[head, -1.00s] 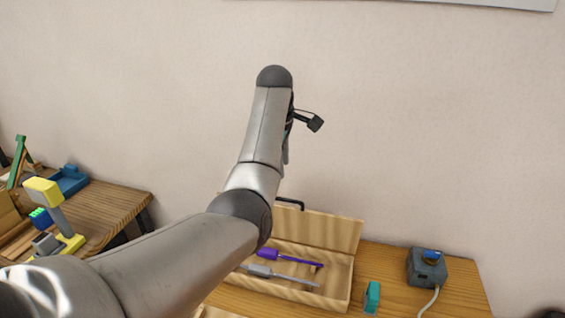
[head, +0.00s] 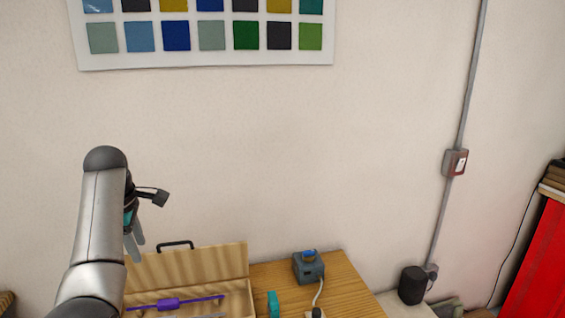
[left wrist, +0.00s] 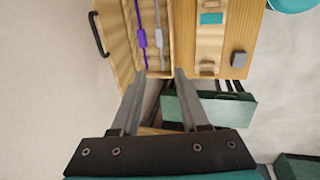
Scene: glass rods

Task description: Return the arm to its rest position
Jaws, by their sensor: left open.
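My left arm comes up from the lower left in the head view, with its left gripper (head: 136,246) hanging down beside the open wooden case. In the left wrist view the same gripper (left wrist: 160,76) has its two fingers apart with nothing between them. The wooden case (head: 195,264) has its lid up and a black handle. A purple rod (head: 170,304) lies in it; the left wrist view shows this purple rod (left wrist: 142,38) and a grey rod (left wrist: 158,38) side by side, beyond the fingertips. My right gripper is not in view.
A grey box with a blue knob (head: 308,266) and a teal block (head: 273,304) stand on the wooden table (head: 345,285) right of the case. A black cylinder (head: 412,285) stands farther right. Green drawers (left wrist: 210,110) show near the fingers in the left wrist view.

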